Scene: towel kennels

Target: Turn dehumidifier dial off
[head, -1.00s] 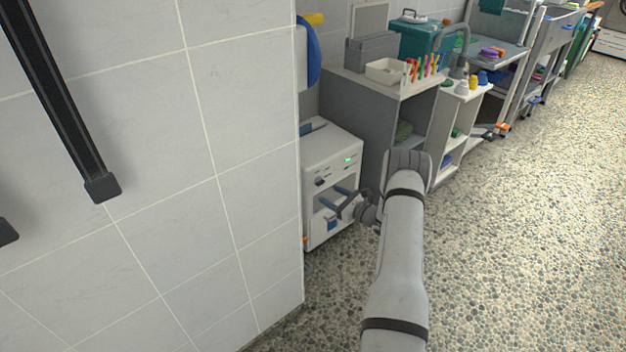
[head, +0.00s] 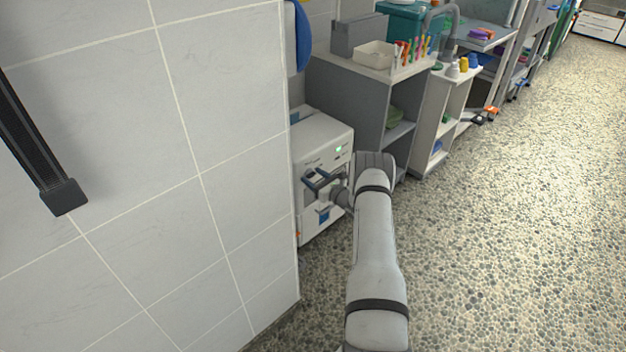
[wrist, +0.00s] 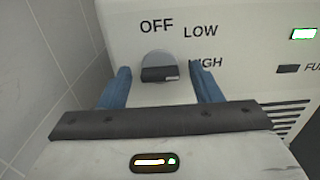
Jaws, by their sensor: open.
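The white dehumidifier (head: 318,132) stands on the floor just past the wall corner, its front partly hidden by my arm. In the wrist view its dial (wrist: 157,60) is a grey disc with a dark grip bar. The bar lies nearly level, with a pale mark at its right end, on the side of the HIGH label. OFF is printed above the dial, LOW to the upper right. My gripper (wrist: 161,78) is open, with one blue finger on each side of the dial and gaps between. In the head view my gripper (head: 317,179) is at the machine's front.
A green light (wrist: 303,34) is lit on the panel's right. The tiled wall (head: 210,130) stands close on the left. A grey shelf unit (head: 345,85) stands behind the dehumidifier. The pebbled floor (head: 500,230) on the right is clear.

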